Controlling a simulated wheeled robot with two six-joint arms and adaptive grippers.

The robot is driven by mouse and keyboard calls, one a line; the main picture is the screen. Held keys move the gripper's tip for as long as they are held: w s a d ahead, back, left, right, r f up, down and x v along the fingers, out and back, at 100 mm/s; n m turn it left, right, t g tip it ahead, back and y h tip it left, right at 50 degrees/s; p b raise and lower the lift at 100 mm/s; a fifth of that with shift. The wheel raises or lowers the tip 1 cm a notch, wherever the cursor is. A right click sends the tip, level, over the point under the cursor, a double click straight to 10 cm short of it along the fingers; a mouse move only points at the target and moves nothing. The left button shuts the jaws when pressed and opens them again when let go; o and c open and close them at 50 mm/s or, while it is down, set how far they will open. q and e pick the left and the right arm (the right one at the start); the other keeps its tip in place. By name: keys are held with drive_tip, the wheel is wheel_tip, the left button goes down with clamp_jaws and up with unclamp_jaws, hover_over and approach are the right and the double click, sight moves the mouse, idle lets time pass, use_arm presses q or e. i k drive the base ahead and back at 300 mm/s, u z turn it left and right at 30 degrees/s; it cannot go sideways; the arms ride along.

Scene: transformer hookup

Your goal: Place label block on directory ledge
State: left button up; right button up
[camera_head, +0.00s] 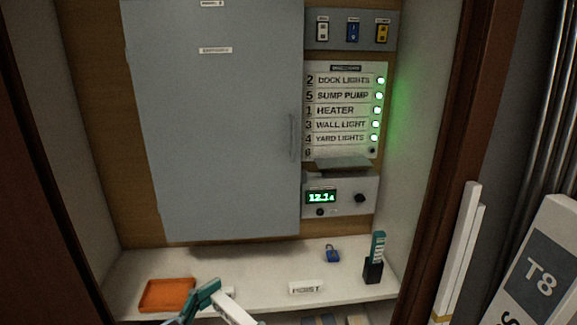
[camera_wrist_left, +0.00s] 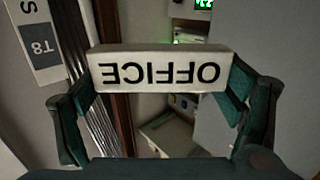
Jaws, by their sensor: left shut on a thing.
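My left gripper (camera_wrist_left: 162,88) is shut on a white label block (camera_wrist_left: 158,58) reading OFFICE, upside down in the left wrist view. In the head view the left gripper (camera_head: 208,293) shows only partly at the bottom, with a white piece (camera_head: 238,313) by its finger. The directory (camera_head: 343,110) has several labelled rows with lit green lamps. Its bottom row, numbered 6, is blank with a dark lamp. A grey ledge (camera_head: 342,163) juts out just below that row. The held block is apart from the ledge, lower and to the left. My right gripper is in neither view.
A white block reading HOIST (camera_head: 305,288), a blue padlock (camera_head: 333,254), a black holder (camera_head: 373,270) with a teal item and an orange tray (camera_head: 167,295) are on the shelf (camera_head: 270,262). A large grey door (camera_head: 215,130) is left of the directory. A meter box (camera_head: 340,195) sits below the ledge.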

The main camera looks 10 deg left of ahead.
sight(345, 163)
drive_tip(key=u, duration=0.1)
drive_tip(key=i, duration=0.8)
drive_tip(key=z, duration=1.3)
